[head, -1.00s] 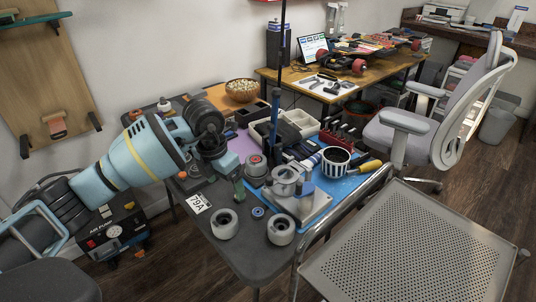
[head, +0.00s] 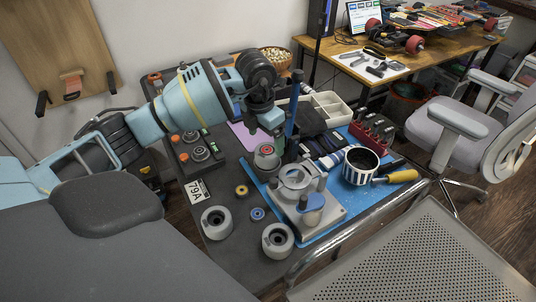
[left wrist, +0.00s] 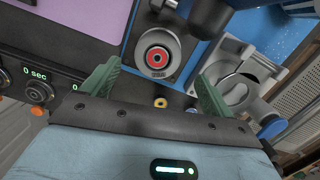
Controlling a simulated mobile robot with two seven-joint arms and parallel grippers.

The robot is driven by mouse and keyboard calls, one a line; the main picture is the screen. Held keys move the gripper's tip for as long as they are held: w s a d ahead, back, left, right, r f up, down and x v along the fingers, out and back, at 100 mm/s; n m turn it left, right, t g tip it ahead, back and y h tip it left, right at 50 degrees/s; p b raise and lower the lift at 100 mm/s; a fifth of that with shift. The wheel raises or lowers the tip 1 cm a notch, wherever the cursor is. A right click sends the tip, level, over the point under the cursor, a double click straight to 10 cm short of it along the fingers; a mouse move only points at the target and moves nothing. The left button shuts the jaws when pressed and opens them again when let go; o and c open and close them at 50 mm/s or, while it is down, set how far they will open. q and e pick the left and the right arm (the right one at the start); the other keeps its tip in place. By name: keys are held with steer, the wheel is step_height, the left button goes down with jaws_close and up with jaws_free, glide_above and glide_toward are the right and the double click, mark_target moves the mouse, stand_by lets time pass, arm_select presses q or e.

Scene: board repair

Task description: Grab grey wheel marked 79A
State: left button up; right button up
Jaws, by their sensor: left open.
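A grey wheel with a red centre (head: 266,157) stands at the blue mat's left edge. In the left wrist view the same wheel (left wrist: 157,55) lies ahead, between the lines of my fingers; its small lettering is unreadable. Two more grey wheels, one at left (head: 217,222) and one at right (head: 278,239), lie on the table's near part. A white card reading 79A (head: 195,191) lies beside the left one. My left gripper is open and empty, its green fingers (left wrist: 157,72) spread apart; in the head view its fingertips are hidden. My right gripper is not in view.
A striped cup (head: 360,165) and a yellow-handled tool (head: 400,177) are farther right. Small yellow (head: 242,190) and blue (head: 257,214) parts lie between the grey wheels.

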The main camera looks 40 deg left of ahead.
mark_target(267, 150)
arm_select(q)
steer(key=shift+w+a+f, duration=0.1)
steer(key=shift+w+f, duration=0.1)
steer(key=shift+f, duration=0.85)
steer(key=shift+w+d+f, duration=0.1)
steer(key=shift+w+f, duration=0.05)
steer(key=shift+f, duration=0.95)
steer(key=shift+w+a+f, duration=0.1)
steer(key=shift+w+f, duration=0.1)
steer(key=shift+f, duration=0.85)
steer(key=c, duration=1.2)
